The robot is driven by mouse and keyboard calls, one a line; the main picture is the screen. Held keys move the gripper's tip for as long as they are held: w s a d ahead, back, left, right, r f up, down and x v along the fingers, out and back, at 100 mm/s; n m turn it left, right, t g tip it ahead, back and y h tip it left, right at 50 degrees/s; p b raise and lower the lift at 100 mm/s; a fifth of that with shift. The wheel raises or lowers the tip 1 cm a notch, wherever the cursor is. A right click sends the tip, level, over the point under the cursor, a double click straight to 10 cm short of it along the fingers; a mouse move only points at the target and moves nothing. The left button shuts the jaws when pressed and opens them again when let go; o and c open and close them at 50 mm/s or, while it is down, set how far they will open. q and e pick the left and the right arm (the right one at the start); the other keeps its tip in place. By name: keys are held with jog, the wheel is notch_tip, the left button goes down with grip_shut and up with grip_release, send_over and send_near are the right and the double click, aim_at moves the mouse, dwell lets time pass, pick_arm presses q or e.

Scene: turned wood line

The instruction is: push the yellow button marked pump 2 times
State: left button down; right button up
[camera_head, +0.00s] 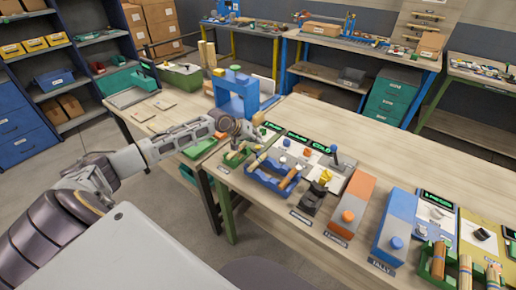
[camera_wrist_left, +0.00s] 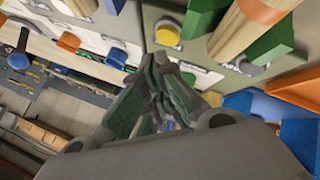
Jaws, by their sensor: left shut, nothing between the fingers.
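The yellow button (camera_wrist_left: 168,33) is a round cap on a grey panel in the left wrist view. Its label cannot be read there. In the head view I cannot make it out; my gripper covers that part of the panels. My left gripper (camera_head: 248,132) is over the far left end of the control panels, reaching in from the left. In the left wrist view its closed fingertips (camera_wrist_left: 153,60) are just below the yellow button in the picture, empty. I cannot tell whether they touch it. My right gripper is not in view.
A green rack with wooden cylinders (camera_wrist_left: 245,30) stands close beside the button. A blue rack (camera_head: 262,183) holds wooden pieces in front. An orange box (camera_head: 359,188) and a blue-topped box (camera_head: 397,222) stand farther right. A blue frame (camera_head: 236,97) stands behind the gripper.

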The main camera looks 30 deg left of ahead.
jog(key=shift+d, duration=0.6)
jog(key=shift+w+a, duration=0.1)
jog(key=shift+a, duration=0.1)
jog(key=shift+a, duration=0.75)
pick_arm(q)
jog(key=shift+f, duration=0.1)
jog(key=shift+f+p, duration=0.3)
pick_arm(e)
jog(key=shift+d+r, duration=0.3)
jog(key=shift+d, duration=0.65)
